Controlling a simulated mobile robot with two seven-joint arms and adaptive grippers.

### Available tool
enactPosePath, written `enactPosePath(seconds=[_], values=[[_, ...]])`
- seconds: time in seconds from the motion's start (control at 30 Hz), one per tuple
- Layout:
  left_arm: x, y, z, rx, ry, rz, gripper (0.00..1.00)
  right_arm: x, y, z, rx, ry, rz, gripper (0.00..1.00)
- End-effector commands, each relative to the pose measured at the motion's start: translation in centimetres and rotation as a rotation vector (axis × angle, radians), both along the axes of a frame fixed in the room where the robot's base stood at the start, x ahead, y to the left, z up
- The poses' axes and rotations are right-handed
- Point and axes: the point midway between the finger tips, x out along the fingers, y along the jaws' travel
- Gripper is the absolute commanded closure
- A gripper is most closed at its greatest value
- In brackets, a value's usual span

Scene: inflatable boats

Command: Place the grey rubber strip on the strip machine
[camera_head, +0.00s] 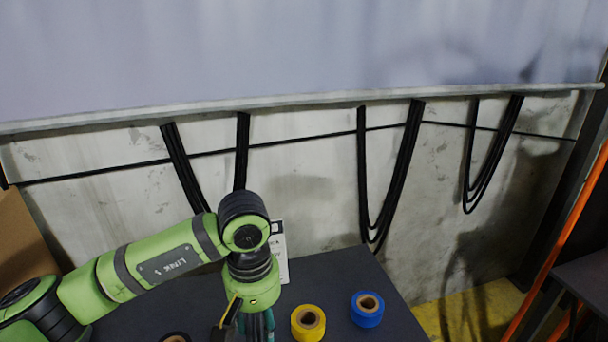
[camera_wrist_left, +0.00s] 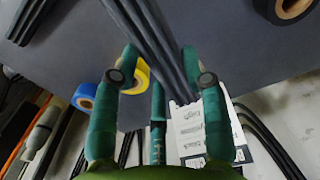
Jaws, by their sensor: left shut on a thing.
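The grey rubber strip (camera_wrist_left: 150,40) shows in the left wrist view as a long, dark, ribbed length running from the top edge down to the middle. My left gripper (camera_wrist_left: 162,78) has its green fingers on either side of the strip and is shut on it. In the head view my left gripper (camera_head: 258,326) points down over the dark table, cut off by the bottom edge, and the strip cannot be made out there. I cannot identify the strip machine in either view. My right gripper is in neither view.
On the dark table (camera_head: 330,275) stand a yellow roll (camera_head: 308,335) and a blue roll (camera_head: 367,320), right of my gripper. A black roll (camera_wrist_left: 285,10) and another dark strip-like piece (camera_wrist_left: 27,20) show in the wrist view. A white printed sheet (camera_head: 281,250) stands behind my wrist.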

Motion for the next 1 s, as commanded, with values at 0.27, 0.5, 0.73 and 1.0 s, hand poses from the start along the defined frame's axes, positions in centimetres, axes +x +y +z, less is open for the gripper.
enactPosePath(seconds=[0.27,0.5,0.73,1.0], values=[[-3.6,7.9,-0.1,0.006,0.002,-0.135,0.96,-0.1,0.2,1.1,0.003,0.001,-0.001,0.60],[-5.4,10.0,-0.2,0.009,0.006,-0.188,0.96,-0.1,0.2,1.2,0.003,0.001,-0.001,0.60],[-5.4,10.1,-0.2,0.009,0.007,-0.191,0.96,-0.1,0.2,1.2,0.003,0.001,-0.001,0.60],[-5.4,10.1,-0.2,0.009,0.006,-0.190,0.96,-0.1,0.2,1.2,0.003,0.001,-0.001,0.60]])
